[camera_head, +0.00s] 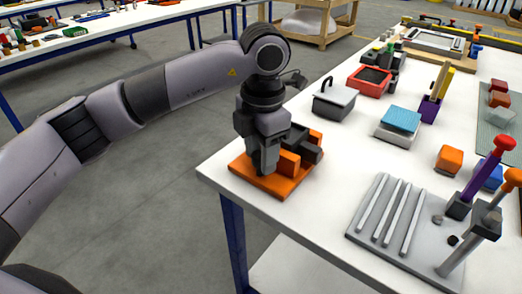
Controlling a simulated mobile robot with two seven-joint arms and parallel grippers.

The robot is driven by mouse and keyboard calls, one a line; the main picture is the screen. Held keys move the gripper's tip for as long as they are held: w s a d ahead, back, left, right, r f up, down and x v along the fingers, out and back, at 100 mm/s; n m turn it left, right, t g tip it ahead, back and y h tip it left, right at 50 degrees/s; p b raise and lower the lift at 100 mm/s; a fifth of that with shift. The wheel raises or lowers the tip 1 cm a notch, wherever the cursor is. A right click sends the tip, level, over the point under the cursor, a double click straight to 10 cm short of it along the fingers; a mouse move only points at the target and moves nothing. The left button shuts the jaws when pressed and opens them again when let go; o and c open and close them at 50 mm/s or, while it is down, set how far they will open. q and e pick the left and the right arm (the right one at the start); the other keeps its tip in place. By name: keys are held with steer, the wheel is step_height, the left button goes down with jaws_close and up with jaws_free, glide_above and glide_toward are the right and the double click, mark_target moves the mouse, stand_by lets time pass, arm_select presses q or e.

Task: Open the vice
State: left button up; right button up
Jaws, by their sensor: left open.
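The vice (268,187) sits at the near left corner of the white table. It has a flat orange base, orange blocks and a dark block at its right side. My left gripper (263,165) points down over the left part of the vice, with its fingers low, close above the orange base. It is open. The fingers hide part of the vice, and I cannot tell whether they touch it or how far apart its jaws are. My right gripper is not in view.
Right of the vice, the white table (325,165) has a clear strip. Beyond it are a grey plate with metal rods (372,245), an orange cube (448,159), a blue-topped block (401,119), a grey box (334,101) and a red tray (369,82). Tall-handled tools (484,180) stand at right.

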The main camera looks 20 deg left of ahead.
arm_select(q)
steer(key=c, duration=0.8)
steer(key=shift+o, duration=0.2)
steer(key=n, duration=0.4)
steer(key=shift+n, duration=0.3)
steer(key=shift+w+a+n+b, duration=0.1)
steer(key=shift+n+b, duration=0.2)
steer(key=shift+n, duration=2.1)
steer(key=shift+r, duration=0.1)
steer(key=shift+w+r, duration=0.1)
steer(key=shift+r, duration=0.05)
